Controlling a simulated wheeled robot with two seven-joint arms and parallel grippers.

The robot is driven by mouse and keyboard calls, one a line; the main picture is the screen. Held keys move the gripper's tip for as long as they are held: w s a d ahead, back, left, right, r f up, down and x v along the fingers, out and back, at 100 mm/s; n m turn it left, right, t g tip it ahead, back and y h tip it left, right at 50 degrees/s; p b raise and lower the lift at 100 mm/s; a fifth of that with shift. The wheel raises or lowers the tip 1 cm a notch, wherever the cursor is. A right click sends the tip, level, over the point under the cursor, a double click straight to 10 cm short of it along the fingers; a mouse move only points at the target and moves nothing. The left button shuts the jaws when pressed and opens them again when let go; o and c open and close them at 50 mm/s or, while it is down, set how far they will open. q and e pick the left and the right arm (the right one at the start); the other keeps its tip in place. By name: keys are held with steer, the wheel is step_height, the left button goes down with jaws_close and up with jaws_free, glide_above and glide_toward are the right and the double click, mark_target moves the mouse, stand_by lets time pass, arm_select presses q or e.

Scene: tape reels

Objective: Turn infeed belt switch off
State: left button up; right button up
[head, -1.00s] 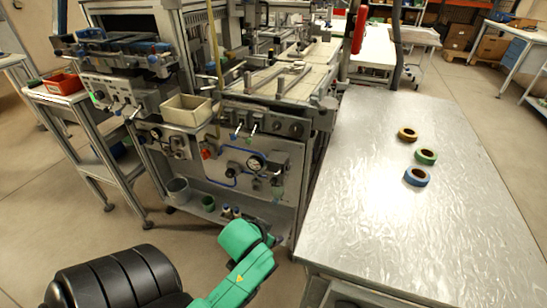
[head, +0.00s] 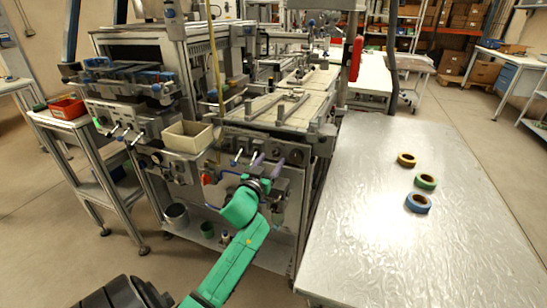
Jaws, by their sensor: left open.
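The front control panel (head: 228,142) below the conveyor carries small lever switches and dark round knobs. One lever switch (head: 237,157) with a blue tip shows just left of my gripper. In this view I cannot read which control is the infeed belt switch. My left gripper (head: 268,161) is at the panel, with its two purple-grey fingers apart and pointing up at it. It appears empty and hides part of the panel; I cannot tell whether it touches a lever. My right gripper is not in view.
A metal table (head: 400,225) with blue (head: 418,203), green (head: 425,181) and yellow (head: 406,160) tape reels stands at right. A beige bin (head: 188,137) sits left of the panel. More levers (head: 125,133) are on the left unit. A red bin (head: 68,109) is farther left.

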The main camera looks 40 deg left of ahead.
mark_target(275, 155)
arm_select(q)
steer(key=shift+x, duration=1.55)
jaws_close()
